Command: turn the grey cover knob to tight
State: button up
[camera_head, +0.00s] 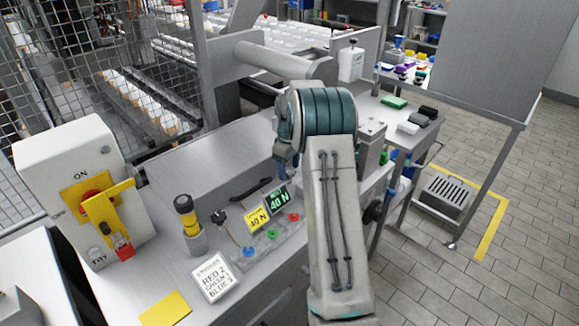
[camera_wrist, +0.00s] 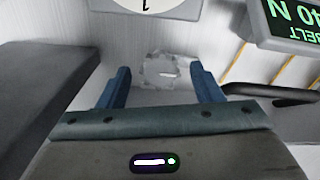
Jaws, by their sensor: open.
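A pale grey, roughly round shape with a short white mark (camera_wrist: 165,70) shows between my fingers in the wrist view. It looks like the grey cover knob, but its outline blends into the grey surface behind it. My gripper (camera_wrist: 165,88) has its two blue fingers apart, one on each side of this shape, with no contact visible. In the head view my gripper (camera_head: 285,165) points down over the grey bench, and I cannot make out the knob there. A white disc with a black mark (camera_wrist: 145,5) is cut off at the top of the wrist view.
The lit "40 N" display (camera_head: 278,201) and yellow "30 N" display (camera_head: 257,218) stand near my gripper. A black handle (camera_wrist: 285,97) lies close on the right in the wrist view. A switch box (camera_head: 65,165), yellow-black cylinder (camera_head: 187,215) and white card (camera_head: 213,278) are left.

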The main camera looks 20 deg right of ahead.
jog(key=c, duration=1)
jog(key=shift+m, duration=0.3)
jog(key=m, duration=0.3)
jog(key=shift+m+p, duration=0.3)
jog(key=shift+m, duration=0.1)
jog(key=m, duration=0.4)
jog(key=shift+m, duration=0.3)
jog(key=m+p, duration=0.1)
jog(key=m, duration=0.3)
jog(key=shift+m, duration=2.4)
